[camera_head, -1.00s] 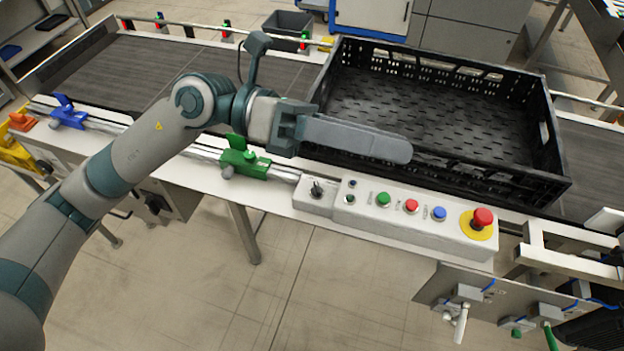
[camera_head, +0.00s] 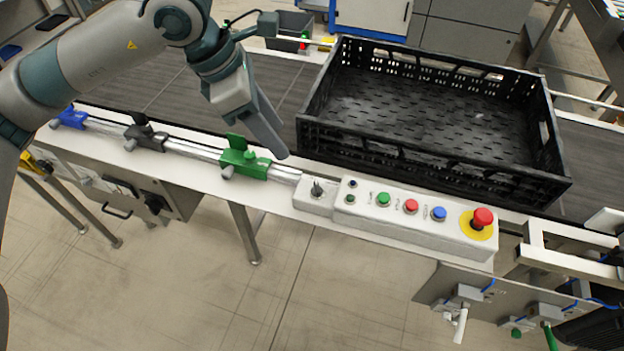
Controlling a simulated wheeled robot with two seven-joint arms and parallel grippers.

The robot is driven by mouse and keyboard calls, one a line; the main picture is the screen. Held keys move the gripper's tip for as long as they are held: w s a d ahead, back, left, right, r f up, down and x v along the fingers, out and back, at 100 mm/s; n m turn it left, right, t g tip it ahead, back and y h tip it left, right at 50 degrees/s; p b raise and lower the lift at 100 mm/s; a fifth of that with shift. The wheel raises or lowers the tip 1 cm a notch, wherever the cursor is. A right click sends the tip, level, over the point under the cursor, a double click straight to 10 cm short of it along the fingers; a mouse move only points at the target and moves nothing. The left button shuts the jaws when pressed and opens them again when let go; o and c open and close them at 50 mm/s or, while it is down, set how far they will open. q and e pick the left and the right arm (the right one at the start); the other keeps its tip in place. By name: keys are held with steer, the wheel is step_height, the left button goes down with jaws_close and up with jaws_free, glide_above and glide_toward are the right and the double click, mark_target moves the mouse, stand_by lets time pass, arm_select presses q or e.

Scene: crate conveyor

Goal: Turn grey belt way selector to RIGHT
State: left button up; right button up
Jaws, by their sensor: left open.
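The selector is a small dark lever (camera_head: 317,188) standing up from a light grey box (camera_head: 312,204) at the left end of the control panel. Which way the lever is set is too small to tell. My left gripper (camera_head: 276,148) hangs above the belt's near edge, up and to the left of the lever, with its fingers pointing down and to the right. It is open, empty and apart from the lever; the fingers overlap in this view. My right gripper is not in view.
The control panel (camera_head: 345,216) has green, red and blue buttons and a red emergency stop (camera_head: 483,218). A black crate (camera_head: 440,176) lies on the belt behind it. A green clamp (camera_head: 243,158) and a dark grey clamp (camera_head: 146,133) sit on the rail to the left.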

arm_select(q)
steer(key=shift+d+f, duration=0.1)
steer(key=shift+f, duration=0.05)
steer(key=p, duration=0.6)
glide_toward(315, 186)
steer(key=x, duration=0.6)
steer(key=shift+d+f, duration=0.25)
steer(key=shift+f, duration=0.05)
steer(key=shift+d+f, duration=0.2)
steer(key=shift+f, duration=0.35)
steer(key=shift+c, duration=0.3)
steer(key=c, duration=1)
